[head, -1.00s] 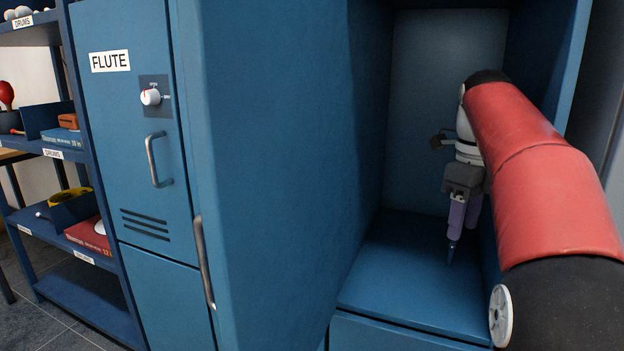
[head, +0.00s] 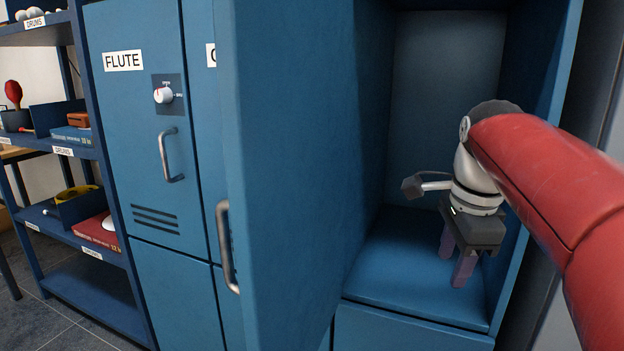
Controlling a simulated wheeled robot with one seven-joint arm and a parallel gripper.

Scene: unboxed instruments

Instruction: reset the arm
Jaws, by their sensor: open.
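My gripper (head: 457,274) is at the front of an open blue locker compartment (head: 395,278), above its floor. Its two purple fingers point down and stand apart, with nothing between them. My red arm (head: 555,185) reaches in from the right side of the view. The compartment looks empty around the gripper. My gripper and arm cover part of its right wall.
The compartment's open door (head: 290,170) stands to the left of the gripper, with a metal handle (head: 226,246). A shut locker labelled FLUTE (head: 122,61) has a white knob (head: 163,95). A blue shelf (head: 85,290) with drum items stands at far left.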

